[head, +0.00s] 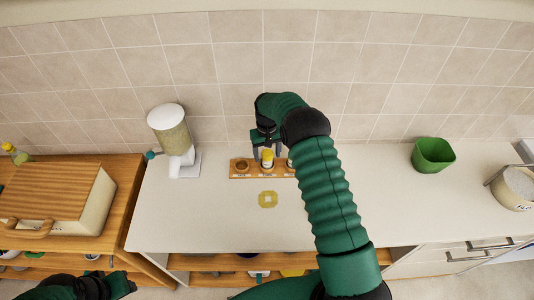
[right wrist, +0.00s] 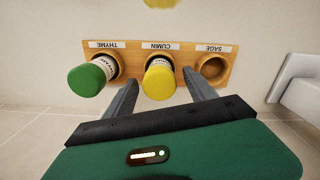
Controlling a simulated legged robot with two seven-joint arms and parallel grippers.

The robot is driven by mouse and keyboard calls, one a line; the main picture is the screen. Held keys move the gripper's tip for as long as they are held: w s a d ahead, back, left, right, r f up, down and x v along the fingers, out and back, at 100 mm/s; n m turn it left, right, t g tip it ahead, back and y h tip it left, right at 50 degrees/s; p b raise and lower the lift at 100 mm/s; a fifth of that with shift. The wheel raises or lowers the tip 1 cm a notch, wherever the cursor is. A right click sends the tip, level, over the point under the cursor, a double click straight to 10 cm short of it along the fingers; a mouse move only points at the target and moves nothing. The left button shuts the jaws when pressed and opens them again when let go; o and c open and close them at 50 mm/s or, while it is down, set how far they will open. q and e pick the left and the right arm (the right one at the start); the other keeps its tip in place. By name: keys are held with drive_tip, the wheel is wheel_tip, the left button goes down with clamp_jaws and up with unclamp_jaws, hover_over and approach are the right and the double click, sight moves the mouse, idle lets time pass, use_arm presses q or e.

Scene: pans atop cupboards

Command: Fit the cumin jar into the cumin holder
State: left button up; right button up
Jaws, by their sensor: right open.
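The cumin jar with a yellow cap (head: 267,155) stands in the middle place of the wooden spice rack (head: 234,175). In the right wrist view the jar (right wrist: 160,80) is at the rack (right wrist: 134,72) place labelled CUMIN, its lower part within the hole as far as I can see. My right gripper (head: 267,143) is open, its fingers (right wrist: 161,92) apart on either side of the jar with gaps visible. My left gripper (head: 122,286) is at the bottom left, far from the rack; its jaw state is unclear.
A green-capped jar (right wrist: 88,79) is at THYME; the SAGE hole (right wrist: 213,68) is empty. A dispenser (head: 172,135) stands left, a green container (head: 433,154) right. The counter between is mostly clear.

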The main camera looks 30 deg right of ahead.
drive_tip(key=shift+r, duration=0.35)
wheel_tip(320, 180, up, 16)
drive_tip(key=b, duration=0.3)
drive_tip(key=shift+w, duration=0.15)
